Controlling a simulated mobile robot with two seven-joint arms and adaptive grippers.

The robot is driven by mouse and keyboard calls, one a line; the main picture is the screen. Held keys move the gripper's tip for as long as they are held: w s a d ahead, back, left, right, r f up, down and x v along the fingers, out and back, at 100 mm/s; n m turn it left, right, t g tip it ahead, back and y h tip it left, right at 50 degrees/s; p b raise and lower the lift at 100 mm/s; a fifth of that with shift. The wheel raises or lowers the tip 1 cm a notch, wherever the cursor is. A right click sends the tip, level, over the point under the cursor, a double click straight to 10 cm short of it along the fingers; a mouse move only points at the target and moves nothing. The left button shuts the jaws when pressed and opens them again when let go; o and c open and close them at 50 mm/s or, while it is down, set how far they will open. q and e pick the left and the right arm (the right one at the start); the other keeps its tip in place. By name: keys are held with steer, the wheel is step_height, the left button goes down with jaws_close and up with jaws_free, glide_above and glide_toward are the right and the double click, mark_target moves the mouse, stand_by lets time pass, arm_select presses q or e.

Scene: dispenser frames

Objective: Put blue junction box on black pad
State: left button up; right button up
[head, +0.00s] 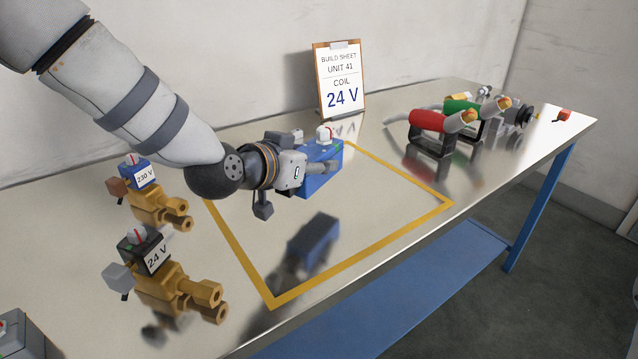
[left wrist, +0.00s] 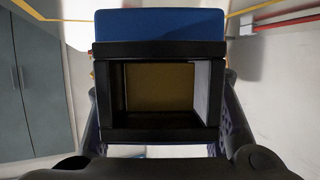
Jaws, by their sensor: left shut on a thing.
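The blue junction box (head: 318,180) is in my left gripper (head: 312,155), held above the shiny table, with a white and red piece at its top. My left gripper is shut on it, and its fingers hide part of its sides. In the left wrist view the blue box (left wrist: 160,24) shows at the top, with a black square-framed opening (left wrist: 160,50) just below it, brownish inside. I cannot make out a black pad in either view. My right gripper is not in view.
A yellow outline (head: 400,223) marks the bare table below the box. Brass valves labelled 230 V (head: 155,208) and 24 V (head: 180,290) stand at left. A build sheet board (head: 339,80) stands behind. Red (head: 428,121) and green (head: 465,107) parts rest on stands at right.

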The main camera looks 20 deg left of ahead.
mark_target(313, 199)
arm_select(q)
steer(key=w+f, duration=0.2)
steer(key=shift+a+f, duration=0.3)
steer(key=f, duration=0.2)
steer(key=f+b, duration=0.1)
steer(key=shift+w+a+f, duration=0.15)
steer(key=shift+w+f, duration=0.2)
steer(key=shift+f, duration=0.05)
steer(key=shift+r, duration=0.1)
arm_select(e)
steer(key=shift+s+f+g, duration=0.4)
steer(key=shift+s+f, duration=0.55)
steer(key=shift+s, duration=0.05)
arm_select(q)
steer(key=o, duration=1.4)
steer(key=shift+o, duration=0.2)
